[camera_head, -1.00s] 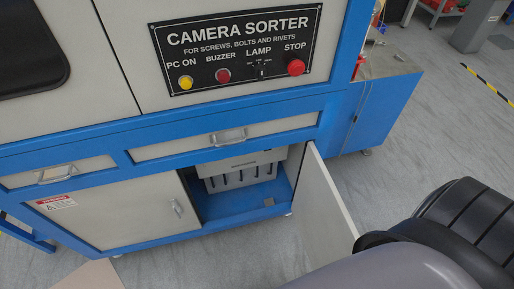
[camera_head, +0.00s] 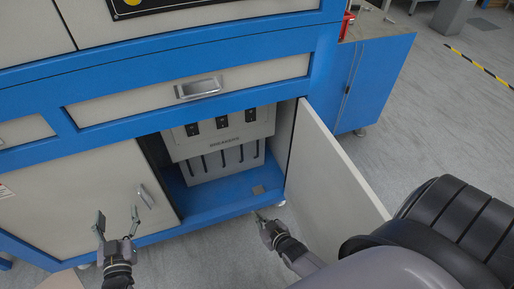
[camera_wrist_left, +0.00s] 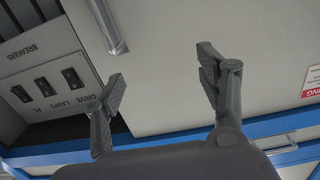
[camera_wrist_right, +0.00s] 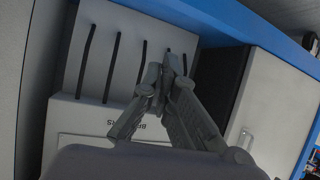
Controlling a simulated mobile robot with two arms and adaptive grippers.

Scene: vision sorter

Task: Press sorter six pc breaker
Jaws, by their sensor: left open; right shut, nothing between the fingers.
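The breaker box (camera_head: 240,130) stands inside the open cabinet of the camera sorter, with three black switches on its upper face. The PC breaker (camera_head: 250,115) is the rightmost switch in the head view; in the left wrist view it is the leftmost (camera_wrist_left: 20,94), by the PC label. My left gripper (camera_head: 117,217) is open and empty, in front of the shut left door. My right gripper (camera_head: 262,216) is shut and empty, low in front of the cabinet opening, below the switches. In the right wrist view its fingertips (camera_wrist_right: 167,68) show against the slotted lower face.
The right cabinet door (camera_head: 335,185) stands open, to the right of my right gripper. The left door (camera_head: 70,205) is shut, with a metal handle (camera_head: 146,196). A drawer (camera_head: 150,95) runs above the opening. Grey floor (camera_head: 215,255) is clear between my grippers.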

